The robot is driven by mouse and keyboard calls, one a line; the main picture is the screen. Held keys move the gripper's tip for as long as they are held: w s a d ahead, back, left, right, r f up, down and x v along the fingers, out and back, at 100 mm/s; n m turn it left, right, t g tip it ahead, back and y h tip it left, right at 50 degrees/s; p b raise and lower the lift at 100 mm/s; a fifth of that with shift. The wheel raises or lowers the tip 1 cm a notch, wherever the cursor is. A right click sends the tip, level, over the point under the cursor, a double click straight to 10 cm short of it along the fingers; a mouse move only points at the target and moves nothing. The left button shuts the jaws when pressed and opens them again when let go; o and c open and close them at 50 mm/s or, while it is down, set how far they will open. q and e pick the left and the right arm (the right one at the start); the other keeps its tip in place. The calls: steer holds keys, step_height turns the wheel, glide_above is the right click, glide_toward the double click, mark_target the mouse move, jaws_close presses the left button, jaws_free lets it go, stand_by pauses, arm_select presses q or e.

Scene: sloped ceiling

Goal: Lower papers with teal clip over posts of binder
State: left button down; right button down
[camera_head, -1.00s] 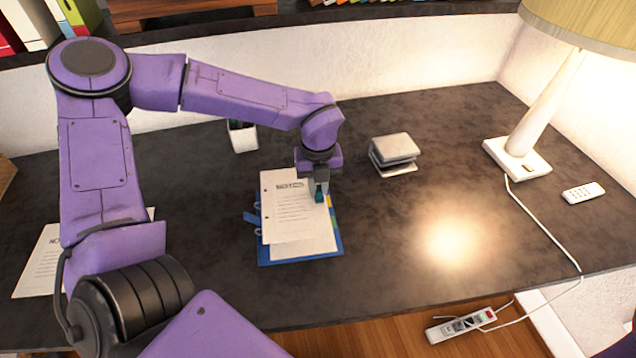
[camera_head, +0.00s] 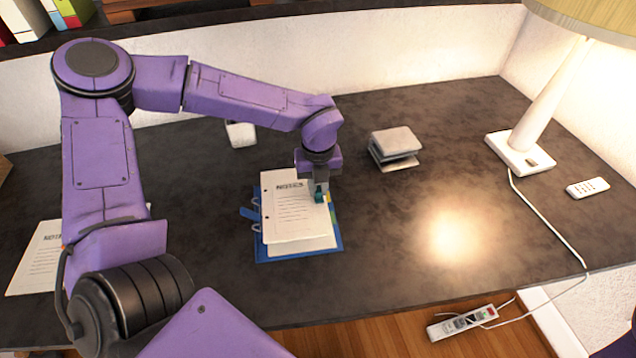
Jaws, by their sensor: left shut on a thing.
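The papers (camera_head: 295,215), a white stack headed "NOTES", lie over or just above the open blue binder (camera_head: 300,255). Punched holes show along their left edge. The teal clip (camera_head: 320,193) is at their upper right. My left gripper (camera_head: 318,188) is shut on the clip and points down. The binder's posts (camera_head: 256,215) show as pale curved shapes just left of the papers' edge. I cannot tell whether the holes are around the posts. Coloured tabs show at the binder's right side. My right gripper is not in view.
More papers (camera_head: 38,262) lie at the left, partly behind my arm. A white cup (camera_head: 240,134) is behind the binder. A grey stacked block (camera_head: 395,147) stands right of it. A lamp (camera_head: 520,150) and a remote (camera_head: 587,188) are at the right. The desk's front right is clear.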

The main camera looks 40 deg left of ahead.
mark_target(318, 201)
arm_select(q)
steer(key=shift+f+b, duration=2.1)
steer(key=shift+f, duration=1)
steer(key=c, duration=1)
jaws_free()
step_height(318, 201, up, 11)
steer(key=shift+f+b, duration=0.2)
steer(key=shift+b, duration=0.15)
